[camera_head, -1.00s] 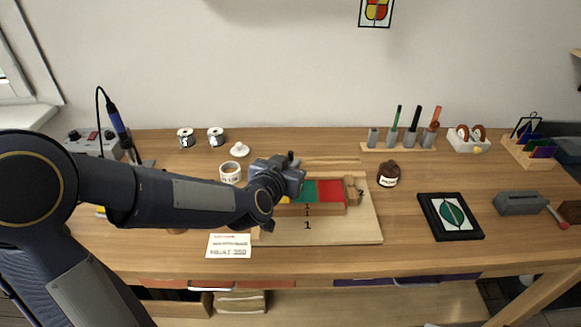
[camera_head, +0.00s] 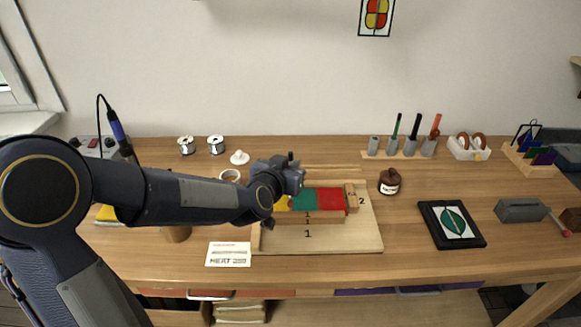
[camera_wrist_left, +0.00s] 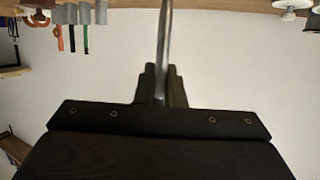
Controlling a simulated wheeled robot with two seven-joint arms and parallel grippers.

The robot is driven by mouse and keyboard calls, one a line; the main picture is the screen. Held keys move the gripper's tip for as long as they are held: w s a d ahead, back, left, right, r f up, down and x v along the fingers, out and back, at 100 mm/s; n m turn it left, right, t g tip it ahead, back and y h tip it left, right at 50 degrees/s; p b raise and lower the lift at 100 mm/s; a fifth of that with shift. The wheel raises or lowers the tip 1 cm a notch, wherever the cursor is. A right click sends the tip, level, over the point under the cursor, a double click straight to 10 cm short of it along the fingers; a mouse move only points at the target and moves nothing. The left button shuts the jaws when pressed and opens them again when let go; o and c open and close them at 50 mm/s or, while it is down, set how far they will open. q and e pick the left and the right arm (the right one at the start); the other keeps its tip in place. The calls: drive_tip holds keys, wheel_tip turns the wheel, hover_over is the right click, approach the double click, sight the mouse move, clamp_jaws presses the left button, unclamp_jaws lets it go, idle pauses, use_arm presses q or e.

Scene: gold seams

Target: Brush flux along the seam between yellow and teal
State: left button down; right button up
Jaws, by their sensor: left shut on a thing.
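The yellow pane (camera_head: 283,204), teal pane (camera_head: 305,200) and red pane (camera_head: 331,201) lie side by side in a wooden jig on a pale board (camera_head: 340,238). My left gripper (camera_head: 289,181) is over the yellow end, and its arm hides part of that pane. In the left wrist view the gripper (camera_wrist_left: 161,84) is shut on a thin grey upright handle (camera_wrist_left: 164,40). Its working end is out of sight, so I cannot tell whether it touches the seam between yellow and teal. A brown labelled jar (camera_head: 390,182) stands right of the board. My right gripper is not in view.
A white card (camera_head: 229,255) lies left of the board. A black-framed leaf panel (camera_head: 451,223) lies to the right. A tool rack (camera_head: 400,153) and two solder spools (camera_head: 187,146) stand at the back. Bare table lies between the jar and the panel.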

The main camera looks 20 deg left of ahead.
use_arm(q)
drive_tip(key=shift+w+a, duration=0.2)
drive_tip(key=shift+w, duration=0.35)
drive_tip(key=shift+w+a+f, duration=0.1)
drive_tip(key=shift+w+a, duration=0.05)
drive_tip(key=shift+w, duration=0.45)
drive_tip(key=shift+w+b, duration=0.1)
drive_tip(key=shift+b, duration=0.2)
drive_tip(key=shift+w+a, duration=0.15)
drive_tip(key=shift+w, duration=0.3)
wheel_tip(320, 180, up, 6)
drive_tip(key=p, duration=0.5)
